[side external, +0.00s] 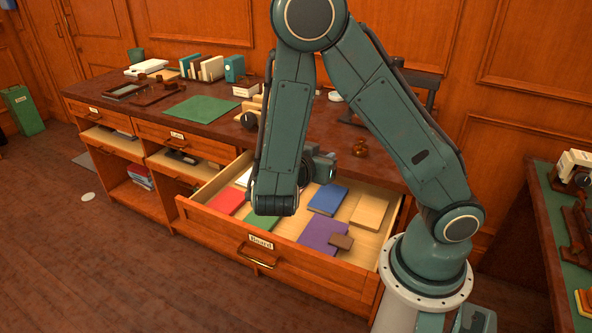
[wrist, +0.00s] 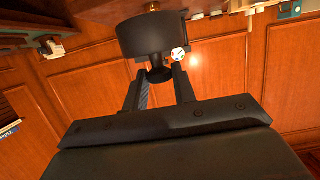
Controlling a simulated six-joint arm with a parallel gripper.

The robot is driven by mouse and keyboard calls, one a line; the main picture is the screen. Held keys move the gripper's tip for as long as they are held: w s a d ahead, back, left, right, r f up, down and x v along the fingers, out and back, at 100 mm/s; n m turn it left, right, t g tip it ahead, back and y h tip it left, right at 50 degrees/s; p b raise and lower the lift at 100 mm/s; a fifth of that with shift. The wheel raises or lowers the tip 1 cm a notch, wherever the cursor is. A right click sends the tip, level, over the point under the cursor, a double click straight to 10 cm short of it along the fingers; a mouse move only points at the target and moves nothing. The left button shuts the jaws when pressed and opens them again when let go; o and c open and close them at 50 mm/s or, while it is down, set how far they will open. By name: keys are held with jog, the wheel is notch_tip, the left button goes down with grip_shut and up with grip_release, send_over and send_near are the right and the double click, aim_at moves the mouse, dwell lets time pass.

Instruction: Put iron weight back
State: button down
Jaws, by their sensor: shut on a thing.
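My gripper (wrist: 159,78) is shut on the neck of a dark iron weight (wrist: 154,36) in the wrist view. The weight is a wide black cylinder with a narrow knob, held between the two fingertips. In the side view my forearm and wrist stand over the open drawer and hide the fingers. A small black round shape (side external: 248,120) shows just left of the forearm at the desk. I cannot tell whether it is the held weight.
The open drawer (side external: 320,279) holds several books and blocks. The desk top (side external: 172,112) carries a green mat (side external: 203,110), upright books, trays and a small brown knob-shaped object (side external: 360,148). A side table stands at right.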

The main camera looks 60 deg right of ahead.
jog(key=shift+w+d+f, duration=0.2)
jog(key=shift+w+d, duration=0.2)
jog(key=shift+w, duration=0.3)
jog(key=w+d+r, duration=0.3)
jog(key=w+d, duration=0.3)
jog(key=d, duration=0.4)
jog(key=w+d+r, duration=0.2)
jog(key=w+d, duration=0.4)
jog(key=d, duration=0.4)
jog(key=d+r, duration=0.6)
jog(key=d, duration=0.3)
notch_tip(320, 180, down, 16)
jog(key=shift+s+d+f, duration=0.15)
jog(key=shift+s+f, duration=0.05)
jog(key=shift+s, duration=0.05)
jog(key=shift+f, duration=0.1)
jog(key=shift+f, duration=1.8)
jog(key=shift+f, duration=0.1)
